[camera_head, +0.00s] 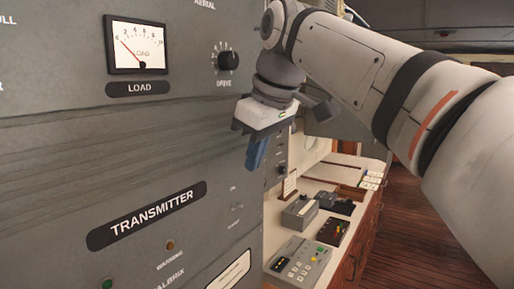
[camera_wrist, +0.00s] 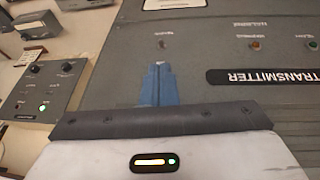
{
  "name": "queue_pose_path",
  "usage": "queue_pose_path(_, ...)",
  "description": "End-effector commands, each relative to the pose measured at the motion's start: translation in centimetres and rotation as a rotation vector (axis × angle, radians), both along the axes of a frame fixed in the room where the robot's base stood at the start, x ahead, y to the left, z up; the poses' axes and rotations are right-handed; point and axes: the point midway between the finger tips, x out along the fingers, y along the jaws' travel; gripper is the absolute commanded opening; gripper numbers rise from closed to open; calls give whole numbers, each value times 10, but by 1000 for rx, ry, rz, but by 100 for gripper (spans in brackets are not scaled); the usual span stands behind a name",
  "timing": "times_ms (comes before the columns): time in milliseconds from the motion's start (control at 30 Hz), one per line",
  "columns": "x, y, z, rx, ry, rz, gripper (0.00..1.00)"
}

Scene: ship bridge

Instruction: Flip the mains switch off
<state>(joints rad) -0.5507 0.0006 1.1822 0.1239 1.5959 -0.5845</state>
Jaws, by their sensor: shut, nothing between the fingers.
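The grey transmitter panel (camera_head: 130,155) fills the left of the head view. A small toggle switch (camera_head: 238,206) sits near its right edge, with tiny blurred labels above and below it. In the wrist view the toggle (camera_wrist: 161,43) shows just beyond the fingertips, in line with them and apart from them. I cannot tell which way its lever points. My gripper (camera_head: 253,166) points downward close to the panel face, above the toggle in the head view. Its blue fingers (camera_wrist: 160,66) are shut together and empty.
An amber warning lamp (camera_head: 170,245) and a green lamp (camera_head: 107,284) are on the panel. A LOAD meter (camera_head: 137,46) and DRIVE knob (camera_head: 228,61) sit higher. A desk with control boxes (camera_head: 299,262) stands right of the panel, with wooden floor (camera_head: 410,250) beyond.

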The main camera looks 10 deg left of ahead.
Motion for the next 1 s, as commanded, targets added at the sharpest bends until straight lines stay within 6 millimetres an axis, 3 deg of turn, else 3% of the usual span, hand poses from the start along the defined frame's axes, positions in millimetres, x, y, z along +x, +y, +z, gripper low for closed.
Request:
queue_pose_path(200,11,13,-46,-1,3,0,0)
queue_pose_path(400,18,22,-72,0,2,-1,0)
queue_pose_path(600,21,25,-83,1,-1,-1,0)
queue_pose_path(1000,21,27,-84,4,-2,-1,0)
